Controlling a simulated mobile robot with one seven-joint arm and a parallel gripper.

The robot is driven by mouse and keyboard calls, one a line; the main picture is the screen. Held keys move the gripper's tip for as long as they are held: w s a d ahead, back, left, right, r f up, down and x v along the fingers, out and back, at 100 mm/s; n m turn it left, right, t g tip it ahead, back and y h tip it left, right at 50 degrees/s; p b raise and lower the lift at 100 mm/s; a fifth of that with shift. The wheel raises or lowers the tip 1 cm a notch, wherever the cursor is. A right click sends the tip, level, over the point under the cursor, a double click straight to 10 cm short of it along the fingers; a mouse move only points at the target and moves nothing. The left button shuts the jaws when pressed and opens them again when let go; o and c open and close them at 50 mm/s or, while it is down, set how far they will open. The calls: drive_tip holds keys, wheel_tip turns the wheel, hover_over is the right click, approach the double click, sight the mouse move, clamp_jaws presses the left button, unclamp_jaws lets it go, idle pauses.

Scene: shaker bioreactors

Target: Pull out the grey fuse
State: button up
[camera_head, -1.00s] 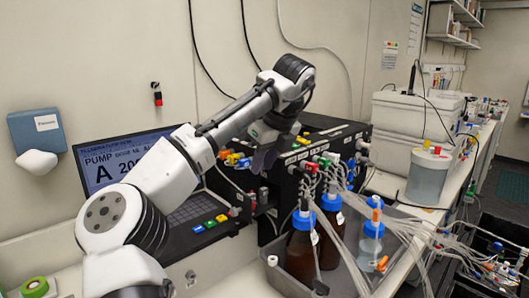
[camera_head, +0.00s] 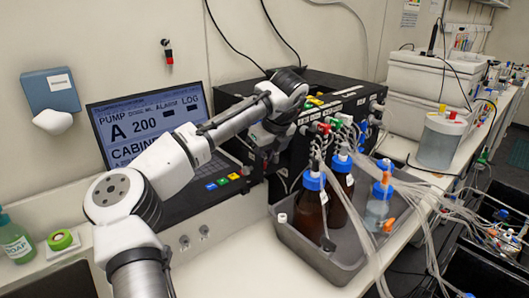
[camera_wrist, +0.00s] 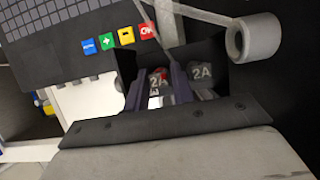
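The left one (camera_wrist: 157,80) has a reddish patch and the right one (camera_wrist: 203,74) looks plain grey. My gripper (camera_wrist: 158,88) has its two dark fingers on either side of the left fuse body, and the right finger lies between the two bodies. I cannot tell whether the fingers touch it. In the head view my gripper (camera_head: 262,157) is at the left front side of the black pump unit (camera_head: 335,90), where the fuses are hidden.
A screen (camera_head: 150,122) and keyboard panel with coloured keys stand left of the unit. A grey tray (camera_head: 345,268) with brown bottles (camera_head: 309,215) and many tubes sits in front and to the right. A grey cylinder (camera_wrist: 252,38) juts out near the fuses.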

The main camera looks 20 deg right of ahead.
clamp_jaws()
drive_tip(key=shift+w+r+p, duration=0.15)
drive_tip(key=shift+r+p, duration=0.95)
drive_tip(key=shift+p, duration=0.45)
drive_tip(key=shift+s+r, duration=0.2)
drive_tip(key=shift+p, duration=0.3)
drive_tip(key=shift+w+f, duration=0.1)
drive_tip(key=shift+f, duration=0.05)
drive_tip(key=shift+r, duration=0.2)
drive_tip(key=shift+r, duration=0.3)
